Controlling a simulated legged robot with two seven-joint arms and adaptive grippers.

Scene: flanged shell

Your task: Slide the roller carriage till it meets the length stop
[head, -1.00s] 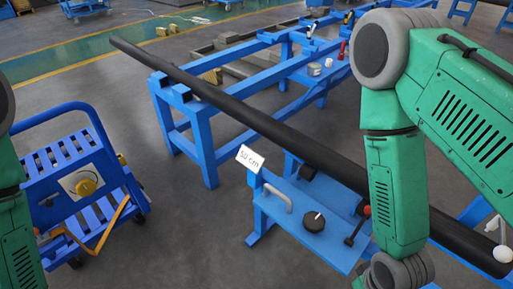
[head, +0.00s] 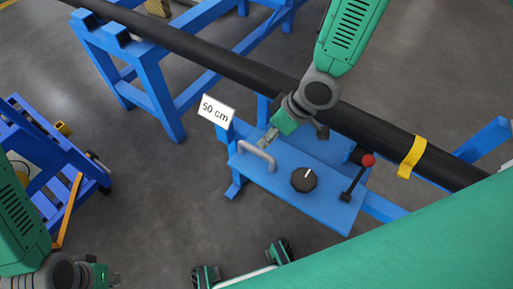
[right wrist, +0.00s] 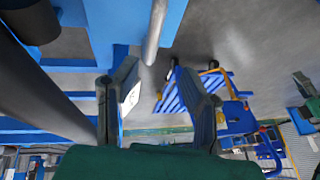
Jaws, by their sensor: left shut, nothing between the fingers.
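A blue plate (head: 322,190), which looks like the top of the roller carriage, lies beside the long black pipe (head: 235,66). It carries a grey handle (head: 258,155), a black knob (head: 304,180) and a red-tipped lever (head: 368,160). A "50 cm" sign (head: 216,111) stands at its left end; I cannot make out a separate length stop. My right gripper (head: 266,141) is at the handle. In the right wrist view its fingers (right wrist: 155,112) are spread, with the handle bar (right wrist: 155,30) between them in the picture; contact is unclear. My left gripper (head: 104,275) is shut and empty at lower left.
A blue trestle (head: 155,95) bears the pipe at upper left. A yellow band (head: 411,157) wraps the pipe at right. A blue cart (head: 40,150) stands at left. Grey floor (head: 150,190) lies free between cart and plate.

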